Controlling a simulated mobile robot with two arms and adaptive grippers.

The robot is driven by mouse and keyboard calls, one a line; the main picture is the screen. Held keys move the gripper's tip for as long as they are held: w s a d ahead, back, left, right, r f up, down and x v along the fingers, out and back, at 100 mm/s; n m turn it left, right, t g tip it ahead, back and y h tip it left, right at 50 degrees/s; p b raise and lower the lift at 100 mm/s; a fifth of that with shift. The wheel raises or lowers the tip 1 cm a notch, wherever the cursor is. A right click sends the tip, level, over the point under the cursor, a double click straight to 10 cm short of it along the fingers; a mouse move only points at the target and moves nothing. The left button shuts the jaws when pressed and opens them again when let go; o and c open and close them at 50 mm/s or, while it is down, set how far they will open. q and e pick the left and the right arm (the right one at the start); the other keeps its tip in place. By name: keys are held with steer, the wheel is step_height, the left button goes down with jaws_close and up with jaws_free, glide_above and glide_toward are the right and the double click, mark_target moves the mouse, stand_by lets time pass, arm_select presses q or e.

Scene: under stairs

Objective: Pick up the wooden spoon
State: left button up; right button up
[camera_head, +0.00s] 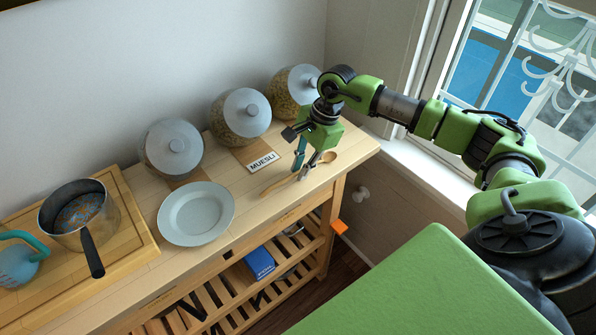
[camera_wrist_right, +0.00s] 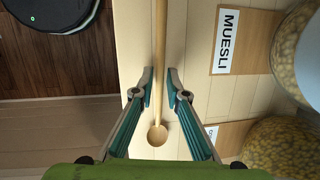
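The wooden spoon (camera_head: 276,185) lies on the wooden table top near its front right edge, with its bowl toward the right. It also shows in the right wrist view (camera_wrist_right: 160,45), where its bowl is between my fingers' lower parts. My right gripper (camera_head: 303,176) points down over the spoon's handle. In the right wrist view, its two fingertips (camera_wrist_right: 159,78) stand on either side of the handle with a gap at each side. The gripper is open and holds nothing. I cannot tell how far the tips are above the table. My left gripper is out of view.
Several lidded glass jars (camera_head: 241,117) stand along the wall, with a MUESLI label (camera_head: 262,161) in front of one. A pale plate (camera_head: 196,213) is left of the spoon. A pot (camera_head: 80,214) stands on a board farther left. A window is at right.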

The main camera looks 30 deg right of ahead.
jaws_close()
steer(key=shift+r, duration=0.45)
step_height(320, 180, up, 2)
steer(key=shift+r+b, duration=0.2)
steer(key=shift+b, duration=0.3)
steer(key=s+a+r+b, duration=0.4)
steer(key=s+r, duration=0.5)
steer(key=s, duration=0.4)
steer(key=shift+a+r+b, duration=0.35)
steer(key=shift+a, duration=0.35)
